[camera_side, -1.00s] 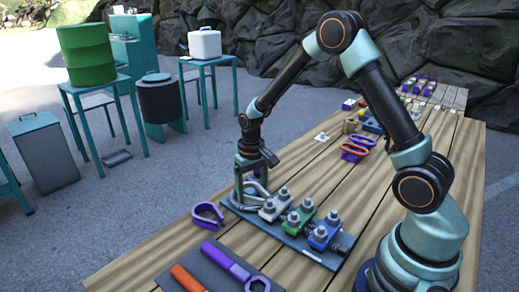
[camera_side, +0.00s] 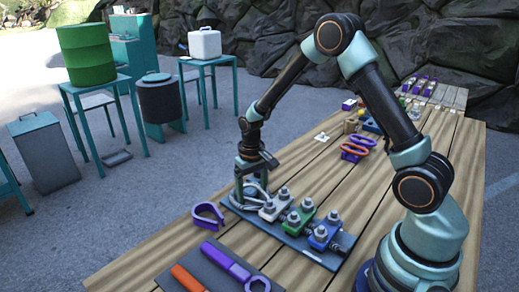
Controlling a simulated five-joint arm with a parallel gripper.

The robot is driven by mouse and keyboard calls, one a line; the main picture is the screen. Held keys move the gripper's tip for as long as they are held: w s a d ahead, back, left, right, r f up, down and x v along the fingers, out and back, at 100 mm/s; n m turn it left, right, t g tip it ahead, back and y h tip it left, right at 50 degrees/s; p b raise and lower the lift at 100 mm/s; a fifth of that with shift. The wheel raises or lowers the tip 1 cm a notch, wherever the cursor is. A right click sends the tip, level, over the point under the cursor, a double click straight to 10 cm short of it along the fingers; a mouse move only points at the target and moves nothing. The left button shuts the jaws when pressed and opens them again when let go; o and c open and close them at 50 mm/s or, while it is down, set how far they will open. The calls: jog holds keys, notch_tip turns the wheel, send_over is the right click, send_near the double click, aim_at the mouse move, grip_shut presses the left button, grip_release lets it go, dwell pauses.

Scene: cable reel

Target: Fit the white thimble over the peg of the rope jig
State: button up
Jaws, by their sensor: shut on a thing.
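The rope jig is a dark blue plate (camera_side: 300,250) on the wooden table, with white, green and blue clamp blocks along it. My gripper (camera_side: 252,190) points down at the jig's far left end. It is shut on the white thimble (camera_side: 247,196), a pale rounded piece low between the fingers, next to the grey rope loop. The fingers and the rope partly cover the thimble. The peg is hidden, so I cannot tell whether the thimble is around it or above it.
A purple open ring (camera_side: 208,214) lies left of the jig. A dark mat with a purple wrench (camera_side: 228,262) and an orange-handled tool (camera_side: 187,278) is at the front. Red and purple shackles (camera_side: 354,152) lie farther back.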

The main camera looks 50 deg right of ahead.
jog(key=shift+f, duration=0.15)
jog(key=o, duration=1.4)
notch_tip(320, 180, up, 11)
jog(key=s+a+r+n+t, duration=0.1)
jog(key=s+r+t, duration=0.1)
jog(key=s+r, duration=0.2)
jog(key=s+a+r+n+t, duration=0.1)
jog(key=s+a+r, duration=0.1)
jog(key=s+r, duration=0.2)
jog(key=s+a+r+n+t, duration=0.1)
jog(key=s+r+t, duration=0.1)
jog(key=s+r, duration=0.2)
jog(key=shift+s+a+r+t, duration=0.1)
jog(key=shift+s+a+t, duration=0.1)
jog(key=shift+s, duration=0.3)
jog(key=shift+s+a+r+t, duration=0.1)
jog(key=shift+s+a, duration=0.1)
jog(key=shift+s, duration=0.3)
